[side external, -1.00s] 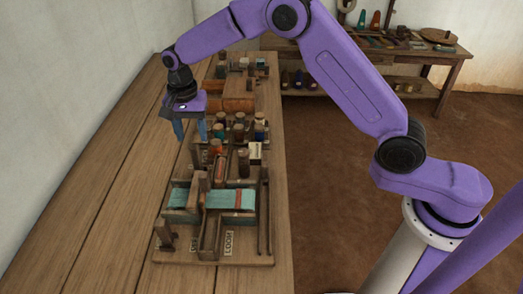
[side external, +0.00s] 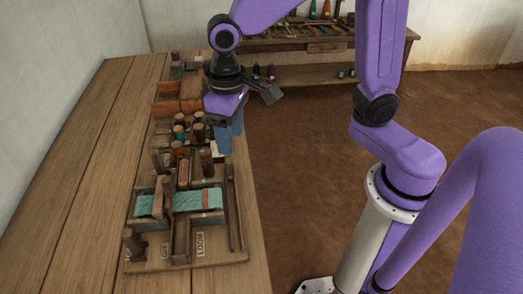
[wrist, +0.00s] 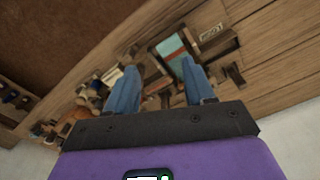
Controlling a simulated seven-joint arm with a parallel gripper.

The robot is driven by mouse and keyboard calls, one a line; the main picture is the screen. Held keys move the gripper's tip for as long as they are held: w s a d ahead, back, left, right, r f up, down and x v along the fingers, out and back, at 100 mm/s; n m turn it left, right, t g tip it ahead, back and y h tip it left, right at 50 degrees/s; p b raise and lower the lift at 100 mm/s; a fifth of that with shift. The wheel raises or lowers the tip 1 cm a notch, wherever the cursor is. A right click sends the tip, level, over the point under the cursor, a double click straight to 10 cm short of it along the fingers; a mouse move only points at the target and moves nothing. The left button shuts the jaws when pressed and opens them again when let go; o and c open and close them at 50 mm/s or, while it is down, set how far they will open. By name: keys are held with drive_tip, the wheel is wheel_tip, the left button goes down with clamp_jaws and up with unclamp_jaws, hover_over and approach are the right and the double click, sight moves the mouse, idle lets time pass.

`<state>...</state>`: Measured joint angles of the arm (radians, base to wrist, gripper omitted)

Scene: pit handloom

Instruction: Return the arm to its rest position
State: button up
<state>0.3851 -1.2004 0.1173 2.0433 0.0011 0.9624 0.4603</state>
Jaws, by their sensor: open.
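My gripper (side external: 229,134) hangs above the table's right edge in the side view, beside the spools. Its two blue fingers point down and are apart, with nothing between them. In the wrist view my gripper (wrist: 155,88) also shows open and empty, with the loom beyond the fingers. The model loom (side external: 180,243) stands on the near part of the table, with a teal cloth with a red stripe (side external: 196,200) across it. The loom's cloth also shows in the wrist view (wrist: 171,47).
The wooden table (side external: 75,190) has a wide bare strip on its left. Several thread spools (side external: 179,133) stand behind the loom, with a brown wooden box (side external: 165,108) farther back. A workbench (side external: 330,46) stands at the back wall. The brown floor (side external: 300,150) right of the table is clear.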

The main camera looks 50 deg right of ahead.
drive_tip(key=s+d+f+n, duration=0.1)
drive_tip(key=s+d+n, duration=0.7)
drive_tip(key=s, duration=0.8)
drive_tip(key=d, duration=0.3)
drive_tip(key=shift+s+d+n, duration=0.3)
drive_tip(key=shift+s+d, duration=0.05)
drive_tip(key=shift+s, duration=0.05)
